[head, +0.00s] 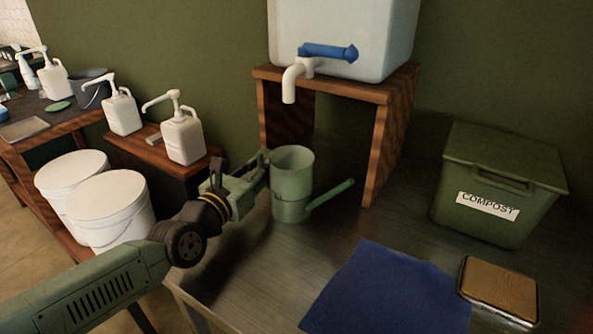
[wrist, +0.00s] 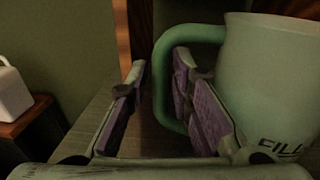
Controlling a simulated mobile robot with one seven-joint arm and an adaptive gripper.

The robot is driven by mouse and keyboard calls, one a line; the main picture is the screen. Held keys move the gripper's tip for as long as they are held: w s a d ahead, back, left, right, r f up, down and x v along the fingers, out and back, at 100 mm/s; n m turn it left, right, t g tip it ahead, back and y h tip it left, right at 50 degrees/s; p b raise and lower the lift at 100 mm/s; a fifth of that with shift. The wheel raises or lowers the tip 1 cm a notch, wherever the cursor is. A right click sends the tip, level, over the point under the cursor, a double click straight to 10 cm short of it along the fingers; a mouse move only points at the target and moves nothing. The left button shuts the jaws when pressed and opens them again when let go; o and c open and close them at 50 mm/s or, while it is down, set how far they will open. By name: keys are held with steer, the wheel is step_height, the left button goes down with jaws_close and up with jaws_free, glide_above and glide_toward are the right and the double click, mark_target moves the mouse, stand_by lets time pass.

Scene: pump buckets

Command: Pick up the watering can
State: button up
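The green watering can (head: 292,180) stands upright on the dark table, its spout pointing right. My gripper (head: 262,160) is at its left side, at the height of its upper half. In the wrist view the can's body (wrist: 270,85) fills the right, with part of a printed word visible. Its looped handle (wrist: 161,85) shows between the two fingers of my open gripper (wrist: 160,66). The right finger overlaps the loop's opening, between the handle bar and the body. The left finger is apart from the handle. Contact of the right finger cannot be told.
A wooden stand (head: 381,150) with a white tank (head: 345,35) and spigot (head: 290,85) rises behind the can. A blue cloth (head: 385,292), wooden-topped box (head: 500,288) and compost bin (head: 500,185) lie right. Pump bottles (head: 183,138) and white buckets (head: 110,207) stand left.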

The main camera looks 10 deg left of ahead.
steer(key=shift+s+r, duration=0.1)
steer(key=shift+c, duration=0.5)
jaws_close()
